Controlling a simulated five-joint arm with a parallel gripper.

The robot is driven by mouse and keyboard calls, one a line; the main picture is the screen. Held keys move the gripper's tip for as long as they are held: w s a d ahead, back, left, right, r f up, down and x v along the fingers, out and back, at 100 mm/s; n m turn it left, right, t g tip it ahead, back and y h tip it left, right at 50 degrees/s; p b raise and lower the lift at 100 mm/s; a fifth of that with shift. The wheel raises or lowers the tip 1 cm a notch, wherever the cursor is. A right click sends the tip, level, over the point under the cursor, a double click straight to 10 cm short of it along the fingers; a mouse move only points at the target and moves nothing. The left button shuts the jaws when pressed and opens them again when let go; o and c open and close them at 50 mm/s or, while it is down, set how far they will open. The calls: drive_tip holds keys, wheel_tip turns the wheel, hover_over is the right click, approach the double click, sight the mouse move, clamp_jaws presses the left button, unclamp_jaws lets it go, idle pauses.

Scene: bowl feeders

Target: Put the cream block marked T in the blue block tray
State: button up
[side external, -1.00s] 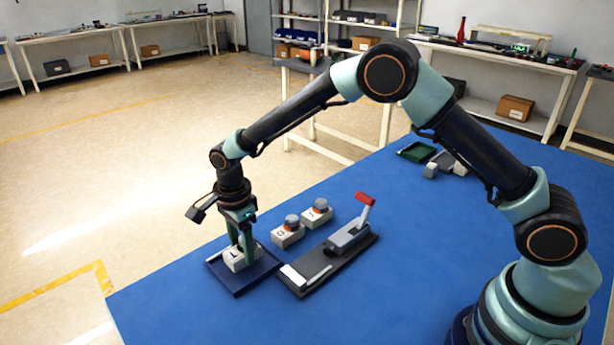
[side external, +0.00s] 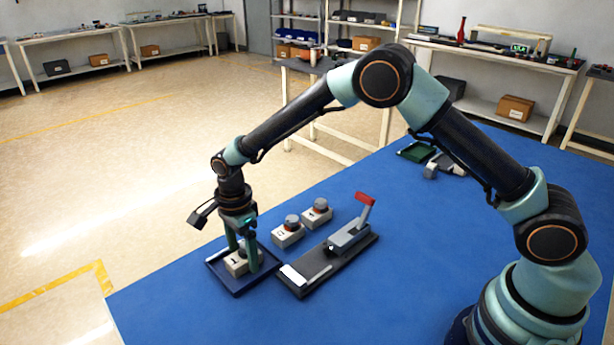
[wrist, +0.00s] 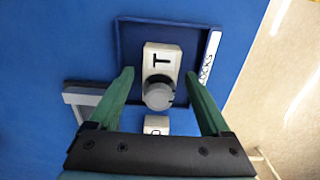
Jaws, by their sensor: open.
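The cream block marked T (wrist: 161,57) lies in the blue block tray (wrist: 128,32) in the wrist view, with a grey knob at its lower end. In the side view this block (side external: 236,264) rests inside the tray (side external: 237,293), partly hidden by my fingers. My gripper (wrist: 160,84) is open, with its two green fingers apart on either side of the block's knob end. In the wrist view a gap shows between each finger and the block. In the side view my gripper (side external: 243,256) is low over the tray.
Two cream blocks with grey knobs, a nearer one (side external: 287,237) and a farther one (side external: 318,216), stand right of the tray. A dark fixture plate (side external: 312,281) with a red-handled clamp (side external: 365,199) lies beside them. A green tray (side external: 415,151) is farther back.

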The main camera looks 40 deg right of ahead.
drive_tip(key=s+d+r+n+t, duration=0.1)
drive_tip(key=d+r+n, duration=0.15)
drive_tip(key=r, duration=0.65)
drive_tip(key=s+d+r+n, duration=0.2)
drive_tip(key=d+r, duration=0.1)
drive_tip(key=r, duration=0.7)
drive_tip(key=s+d+r+n+t, duration=0.2)
drive_tip(key=s+d+n, duration=0.4)
drive_tip(key=s, duration=0.2)
drive_tip(key=s+d+r+n+t, duration=0.2)
drive_tip(key=s+d+n, duration=0.4)
drive_tip(key=s+n, duration=0.1)
drive_tip(key=shift+s+d+t, duration=0.15)
drive_tip(key=shift+s+t, duration=0.15)
drive_tip(key=shift+s, duration=0.05)
drive_tip(key=shift+r+n, duration=0.1)
drive_tip(key=shift+n, duration=0.15)
